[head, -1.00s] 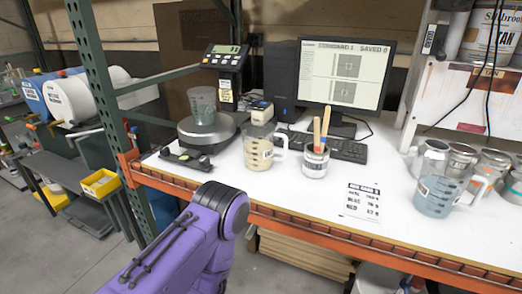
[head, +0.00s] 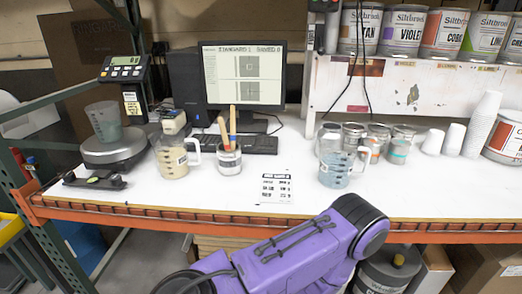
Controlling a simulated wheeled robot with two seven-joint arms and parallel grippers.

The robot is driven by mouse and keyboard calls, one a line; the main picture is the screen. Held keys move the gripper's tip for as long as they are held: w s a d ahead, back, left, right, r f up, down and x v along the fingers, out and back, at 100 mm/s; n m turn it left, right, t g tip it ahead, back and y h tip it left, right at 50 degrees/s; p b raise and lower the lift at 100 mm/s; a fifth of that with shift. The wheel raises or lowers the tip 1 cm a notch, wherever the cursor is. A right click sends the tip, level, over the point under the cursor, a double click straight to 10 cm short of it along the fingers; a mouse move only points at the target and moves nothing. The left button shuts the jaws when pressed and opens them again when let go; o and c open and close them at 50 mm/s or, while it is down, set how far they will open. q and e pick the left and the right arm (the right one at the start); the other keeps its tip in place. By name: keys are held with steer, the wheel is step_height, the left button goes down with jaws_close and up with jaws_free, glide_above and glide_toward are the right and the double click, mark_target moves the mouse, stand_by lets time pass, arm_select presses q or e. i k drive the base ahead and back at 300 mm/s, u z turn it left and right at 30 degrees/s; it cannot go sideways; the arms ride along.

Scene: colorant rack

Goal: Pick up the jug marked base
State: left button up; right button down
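A clear jug with beige contents (head: 171,160) stands upright on the white bench, left of centre in the head view. It has a handle on its right and a small label too small to read. A second clear jug, with blue contents (head: 335,171), stands farther right, also labelled illegibly. I cannot tell from the lettering which is marked base. One of my purple arms shows at the bottom, in front of the bench, but neither gripper is in view.
A cup with wooden sticks (head: 229,160) stands just right of the beige jug. A scale (head: 114,152) carries a grey cup (head: 104,120) on the left. A printed sheet (head: 274,187) lies between the jugs. Several cans (head: 354,135) and white cups (head: 482,122) stand behind and right.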

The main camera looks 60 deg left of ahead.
mark_target(169, 146)
steer(key=z, duration=0.6)
steer(key=k, duration=1.3)
steer(key=u, duration=1.65)
steer(key=i, duration=0.2)
steer(key=z, duration=0.1)
